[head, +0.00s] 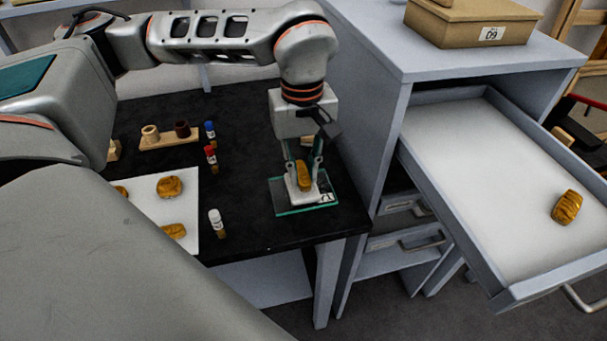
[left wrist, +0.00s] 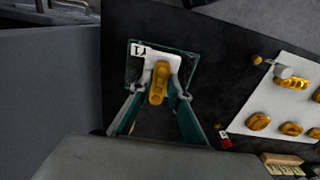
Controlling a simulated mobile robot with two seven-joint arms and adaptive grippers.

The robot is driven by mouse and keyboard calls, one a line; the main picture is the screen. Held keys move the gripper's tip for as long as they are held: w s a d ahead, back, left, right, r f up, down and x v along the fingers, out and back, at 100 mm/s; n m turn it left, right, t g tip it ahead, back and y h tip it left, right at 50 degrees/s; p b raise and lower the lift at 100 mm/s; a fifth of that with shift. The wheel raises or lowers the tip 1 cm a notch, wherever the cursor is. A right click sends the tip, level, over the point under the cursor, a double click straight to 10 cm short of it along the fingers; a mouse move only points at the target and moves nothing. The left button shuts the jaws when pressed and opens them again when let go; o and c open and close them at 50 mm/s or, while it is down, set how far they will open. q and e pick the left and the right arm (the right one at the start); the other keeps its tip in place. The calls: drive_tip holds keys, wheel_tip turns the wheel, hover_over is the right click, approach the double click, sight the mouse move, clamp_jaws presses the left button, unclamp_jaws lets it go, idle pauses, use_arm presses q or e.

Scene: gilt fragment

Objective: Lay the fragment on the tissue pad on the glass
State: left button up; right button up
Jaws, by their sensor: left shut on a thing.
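A gilt fragment (head: 304,175) is between the fingertips of my left gripper (head: 303,171), which is shut on it. It also shows in the left wrist view (left wrist: 158,84), upright between the two fingers (left wrist: 160,92). Right beneath it is the white tissue pad (head: 297,194), which lies on the green-edged glass (head: 284,211) near the table's front right corner. The pad shows around the fragment in the left wrist view (left wrist: 150,56). I cannot tell whether the fragment touches the pad. My right gripper is not in view.
A white sheet (head: 191,188) with several gilt fragments lies on the black table to the left. Vials with blue, red and white caps stand between, the white-capped one (head: 216,223) nearest. At the right, an open drawer (head: 470,180) holds another fragment (head: 566,207); its cabinet (head: 375,90) stands close to the glass.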

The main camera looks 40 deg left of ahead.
use_arm(q)
drive_tip(key=shift+f, duration=0.8)
drive_tip(key=shift+r, duration=0.1)
drive_tip(key=o, duration=0.4)
drive_tip(key=shift+f, duration=0.2)
drive_tip(key=o, duration=0.4)
drive_tip(key=shift+o, duration=0.2)
drive_tip(key=shift+r, duration=0.1)
